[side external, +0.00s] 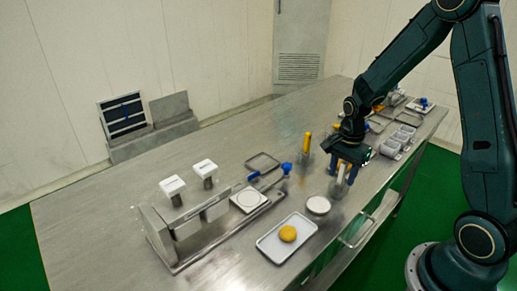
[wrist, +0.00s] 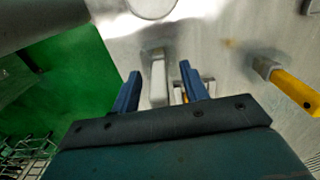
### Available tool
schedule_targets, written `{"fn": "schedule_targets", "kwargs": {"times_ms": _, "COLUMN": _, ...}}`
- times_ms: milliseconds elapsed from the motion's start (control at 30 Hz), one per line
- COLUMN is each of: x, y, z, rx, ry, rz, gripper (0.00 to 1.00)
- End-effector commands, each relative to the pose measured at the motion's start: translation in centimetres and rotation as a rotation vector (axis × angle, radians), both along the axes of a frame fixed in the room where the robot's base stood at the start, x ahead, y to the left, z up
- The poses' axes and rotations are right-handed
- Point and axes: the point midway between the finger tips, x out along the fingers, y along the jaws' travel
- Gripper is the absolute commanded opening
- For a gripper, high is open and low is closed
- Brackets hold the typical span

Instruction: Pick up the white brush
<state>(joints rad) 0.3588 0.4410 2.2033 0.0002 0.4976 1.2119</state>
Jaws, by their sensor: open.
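The white brush (wrist: 158,82) shows in the wrist view as a pale upright handle between my two blue fingertips. In the side external view only a little of the white brush (side external: 341,174) shows, partly hidden by my gripper (side external: 346,170). My gripper also shows in the wrist view (wrist: 159,76); it is open, with a finger on each side of the handle and visible gaps. I cannot tell how far down the handle the fingers reach.
A yellow-handled tool (side external: 307,143) stands close to my gripper; it also shows at the right of the wrist view (wrist: 292,86). A round white dish (side external: 318,205) and a tray (side external: 270,246) with an orange ball (side external: 288,233) are nearby. Grey containers (side external: 398,141) stand behind.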

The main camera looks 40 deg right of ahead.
Motion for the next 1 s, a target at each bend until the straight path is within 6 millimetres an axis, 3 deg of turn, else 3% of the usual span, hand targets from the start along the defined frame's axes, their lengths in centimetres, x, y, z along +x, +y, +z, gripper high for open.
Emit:
{"fn": "schedule_targets", "kwargs": {"times_ms": 133, "x": 0.0, "y": 0.0, "z": 0.0, "rx": 0.0, "ry": 0.0, "rz": 0.0, "gripper": 0.45}}
{"fn": "schedule_targets", "kwargs": {"times_ms": 167, "x": 0.0, "y": 0.0, "z": 0.0, "rx": 0.0, "ry": 0.0, "rz": 0.0, "gripper": 0.41}}
{"fn": "schedule_targets", "kwargs": {"times_ms": 367, "x": 0.0, "y": 0.0, "z": 0.0, "rx": 0.0, "ry": 0.0, "rz": 0.0, "gripper": 0.01}}
{"fn": "schedule_targets", "kwargs": {"times_ms": 767, "x": 0.0, "y": 0.0, "z": 0.2, "rx": 0.0, "ry": -0.001, "rz": 0.0, "gripper": 0.0}}
{"fn": "schedule_targets", "kwargs": {"times_ms": 1000, "x": 0.1, "y": 0.0, "z": 1.6, "rx": -0.001, "ry": -0.002, "rz": 0.0, "gripper": 0.0}}
